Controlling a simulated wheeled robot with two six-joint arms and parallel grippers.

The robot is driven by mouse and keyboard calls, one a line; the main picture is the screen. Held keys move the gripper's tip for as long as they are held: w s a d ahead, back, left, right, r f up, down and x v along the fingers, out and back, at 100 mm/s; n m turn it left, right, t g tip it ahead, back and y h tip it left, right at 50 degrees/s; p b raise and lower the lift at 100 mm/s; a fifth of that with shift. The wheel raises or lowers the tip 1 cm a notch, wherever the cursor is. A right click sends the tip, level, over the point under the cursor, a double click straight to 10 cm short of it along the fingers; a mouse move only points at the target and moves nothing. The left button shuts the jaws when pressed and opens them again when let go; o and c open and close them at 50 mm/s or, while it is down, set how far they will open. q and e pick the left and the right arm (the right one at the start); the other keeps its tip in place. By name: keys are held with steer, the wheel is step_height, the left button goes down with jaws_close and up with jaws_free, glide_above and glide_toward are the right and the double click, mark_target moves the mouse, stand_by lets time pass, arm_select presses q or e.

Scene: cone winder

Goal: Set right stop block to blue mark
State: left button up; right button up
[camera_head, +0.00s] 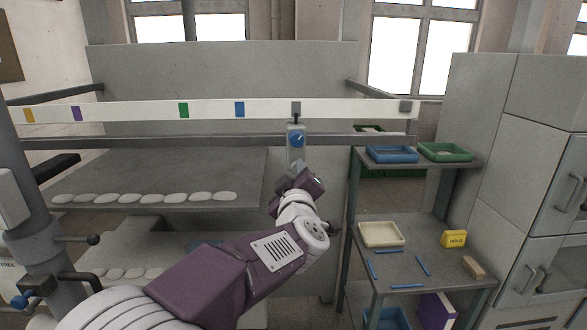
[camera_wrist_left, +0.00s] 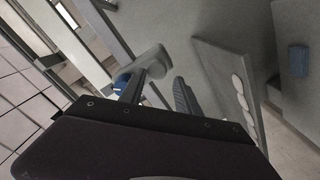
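The white scale bar (camera_head: 340,108) carries yellow, purple, green and blue marks; the blue mark (camera_head: 239,109) is the rightmost coloured one. A grey stop block (camera_head: 297,157) with a blue knob (camera_head: 297,140) sits on the rail, its dark pointer (camera_head: 296,108) well right of the blue mark. My left gripper (camera_head: 304,179) is just below the block. In the left wrist view, its fingers (camera_wrist_left: 158,92) are apart, with the grey block (camera_wrist_left: 152,60) beyond them and the blue knob (camera_wrist_left: 122,82) by the left finger. Contact cannot be told. My right gripper is out of view.
A grey rail (camera_head: 220,141) runs below the scale. White discs (camera_head: 152,198) line a shelf at the left. At the right, a rack holds a blue tray (camera_head: 392,155), a green tray (camera_head: 444,152), a cream tray (camera_head: 381,234) and a yellow block (camera_head: 453,239).

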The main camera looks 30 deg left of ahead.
mark_target(295, 168)
arm_select(q)
steer(key=w, duration=0.2)
steer(key=w+a, duration=0.1)
steer(key=w, duration=0.1)
steer(key=shift+w+a, duration=0.1)
steer(key=shift+s+a+r, duration=0.1)
steer(key=shift+s, duration=0.35)
steer(key=shift+w, duration=0.25)
jaws_close()
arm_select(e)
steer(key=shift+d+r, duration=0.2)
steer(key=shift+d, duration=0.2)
arm_select(q)
steer(key=shift+r, duration=0.1)
